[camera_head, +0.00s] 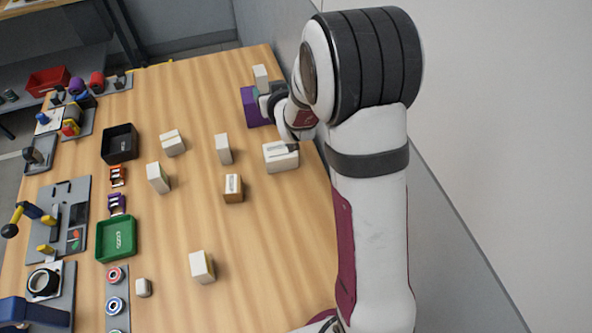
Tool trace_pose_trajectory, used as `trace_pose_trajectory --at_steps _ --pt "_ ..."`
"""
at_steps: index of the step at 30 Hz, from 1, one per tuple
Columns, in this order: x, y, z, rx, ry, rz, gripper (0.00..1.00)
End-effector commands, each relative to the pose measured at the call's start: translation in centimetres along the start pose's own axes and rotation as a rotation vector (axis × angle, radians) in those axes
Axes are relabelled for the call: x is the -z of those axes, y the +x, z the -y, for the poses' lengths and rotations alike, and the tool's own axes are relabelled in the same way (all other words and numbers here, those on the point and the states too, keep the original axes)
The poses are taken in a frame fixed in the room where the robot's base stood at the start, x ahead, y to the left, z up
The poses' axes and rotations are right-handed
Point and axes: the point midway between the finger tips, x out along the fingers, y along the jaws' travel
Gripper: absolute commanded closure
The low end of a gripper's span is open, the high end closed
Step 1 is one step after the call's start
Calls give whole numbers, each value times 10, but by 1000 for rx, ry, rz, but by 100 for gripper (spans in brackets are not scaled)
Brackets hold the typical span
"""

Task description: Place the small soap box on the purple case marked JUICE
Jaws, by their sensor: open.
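The purple case (250,107) stands at the far right part of the wooden table; no marking on it can be read from here. My gripper (270,102) is open, low at the right side of this case, and mostly hidden behind my own wrist. A small teal-grey patch (258,91) shows at the top of the case, beside my gripper; I cannot tell whether it is a box on the case. Several pale boxes stand on the table, and I cannot tell which one is the small soap box.
A white box (261,77) stands just behind the purple case. A wide white box (281,157) and a brown box (233,188) stand nearer. A black tray (120,144) and a green tray (116,239) are at left. A wall runs along the right. The table's middle front has free room.

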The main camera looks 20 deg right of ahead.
Motion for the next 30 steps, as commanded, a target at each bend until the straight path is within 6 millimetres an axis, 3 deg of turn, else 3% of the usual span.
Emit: trace_pose_trajectory --at_steps 2,5,9,12,14,15,18,30 --pt "-2 -38 0 -23 62 132 31" --pt "-34 -121 4 -62 172 414 31" --pt "-94 -254 20 -106 320 795 31" --pt "-125 -328 34 -126 406 989 31" --pt "-137 -356 40 -133 443 1064 31" --pt "-142 -369 43 -135 460 1098 31" --pt "-148 -383 46 -140 481 1139 31" --pt "-148 -382 47 -140 484 1141 31"
